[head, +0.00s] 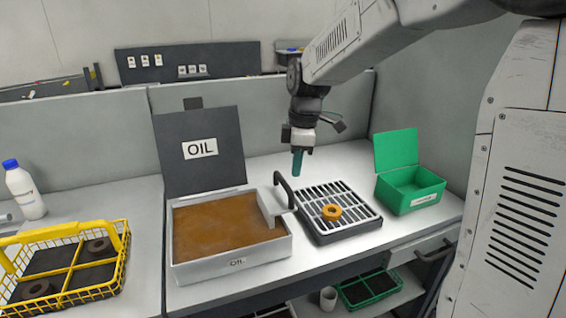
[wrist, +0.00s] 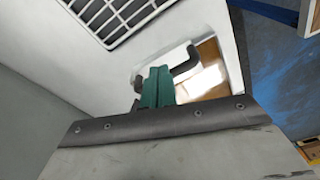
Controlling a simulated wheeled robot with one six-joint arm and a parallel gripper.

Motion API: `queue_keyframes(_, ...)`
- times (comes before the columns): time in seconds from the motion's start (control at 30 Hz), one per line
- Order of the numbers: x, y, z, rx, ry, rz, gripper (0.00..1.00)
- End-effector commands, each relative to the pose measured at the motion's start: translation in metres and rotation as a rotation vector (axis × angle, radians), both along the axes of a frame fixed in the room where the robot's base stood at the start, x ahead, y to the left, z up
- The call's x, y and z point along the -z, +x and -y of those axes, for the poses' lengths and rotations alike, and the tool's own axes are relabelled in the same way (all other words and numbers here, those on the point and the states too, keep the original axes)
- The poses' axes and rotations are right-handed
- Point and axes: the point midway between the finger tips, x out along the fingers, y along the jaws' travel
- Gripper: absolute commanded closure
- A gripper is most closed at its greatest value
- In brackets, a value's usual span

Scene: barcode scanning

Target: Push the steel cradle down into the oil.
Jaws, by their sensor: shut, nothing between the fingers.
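The oil bath is a grey box (head: 195,262) filled with brown oil (head: 225,225), with its dark lid (head: 185,170) marked OIL standing open behind. The pale steel cradle (head: 268,207) sits at the bath's right side, its upper part above the oil. Its dark curved handle (head: 287,190) rises over the right wall. My gripper (head: 298,172) has teal fingers, shut and empty, pointing down near the handle's top; contact cannot be told. In the wrist view the shut fingers (wrist: 158,88) partly cover the dark handle (wrist: 187,62), with brown oil (wrist: 208,62) beyond.
A drain rack (head: 315,197) right of the bath bears an orange ring (head: 332,212). An open green box (head: 408,195) stands farther right. A yellow basket (head: 75,232) with dark rings and a white bottle (head: 25,190) are at left. White counter shows around the rack.

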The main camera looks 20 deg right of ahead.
Motion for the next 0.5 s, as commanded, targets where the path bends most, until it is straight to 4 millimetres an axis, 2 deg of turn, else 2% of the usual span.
queue_keyframes(0.4,-0.062,-0.001,0.006,0.0,0.0,0.003,1.0)
queue_keyframes(0.5,-0.071,-0.002,0.007,0.0,-0.001,0.002,1.0)
